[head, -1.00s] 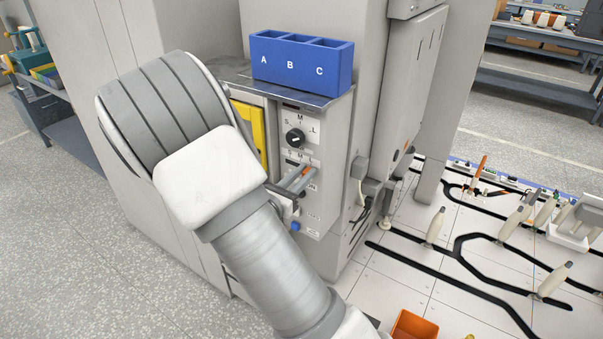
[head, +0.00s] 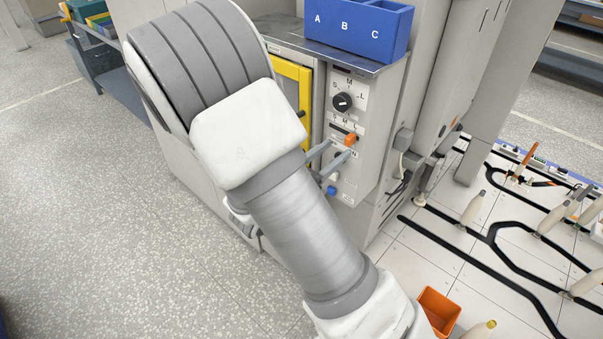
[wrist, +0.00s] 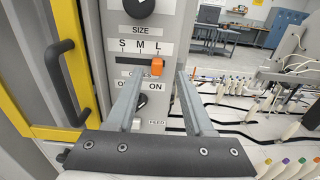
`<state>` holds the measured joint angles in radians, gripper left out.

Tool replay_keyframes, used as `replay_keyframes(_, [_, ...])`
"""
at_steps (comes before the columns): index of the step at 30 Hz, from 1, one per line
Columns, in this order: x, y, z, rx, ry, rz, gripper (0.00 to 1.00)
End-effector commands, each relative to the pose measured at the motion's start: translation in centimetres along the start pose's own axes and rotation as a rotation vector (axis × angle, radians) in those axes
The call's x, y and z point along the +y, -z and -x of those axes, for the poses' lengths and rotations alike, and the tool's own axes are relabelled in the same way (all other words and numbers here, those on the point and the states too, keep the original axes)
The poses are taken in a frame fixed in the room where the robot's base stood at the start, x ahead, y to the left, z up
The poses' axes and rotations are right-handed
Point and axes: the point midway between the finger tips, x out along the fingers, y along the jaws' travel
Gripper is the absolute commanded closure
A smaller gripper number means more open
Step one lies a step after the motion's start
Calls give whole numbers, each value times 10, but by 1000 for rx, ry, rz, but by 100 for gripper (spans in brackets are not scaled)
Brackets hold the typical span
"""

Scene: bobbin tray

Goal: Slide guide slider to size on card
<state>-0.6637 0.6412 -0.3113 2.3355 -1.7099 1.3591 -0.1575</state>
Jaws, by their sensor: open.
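The guide slider (wrist: 157,67) is a small orange block in a dark slot (wrist: 134,65) marked S, M, L. It stands at the right end, under the L. In the head view the slider (head: 351,138) shows on the machine's grey panel, just beyond my fingertips. My gripper (wrist: 158,76) is open, its two grey fingers pointing at the panel on either side of the slider in the wrist view; no contact shows. In the head view my gripper (head: 339,148) is partly hidden by my arm. I cannot make out a card.
A black knob (head: 342,102) sits above the slot. A yellow-framed door (wrist: 75,60) with a dark handle (wrist: 62,82) is to the left. A blue A-B-C bin (head: 358,30) stands on top.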

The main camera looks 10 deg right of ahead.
Motion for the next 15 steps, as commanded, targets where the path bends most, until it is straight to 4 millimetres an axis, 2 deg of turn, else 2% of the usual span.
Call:
replay_keyframes(3, [1,-1,32,0,-5,2,48])
replay_keyframes(9, [0,-1,78,0,-3,2,48])
replay_keyframes(15, [0,0,107,0,0,2,48])
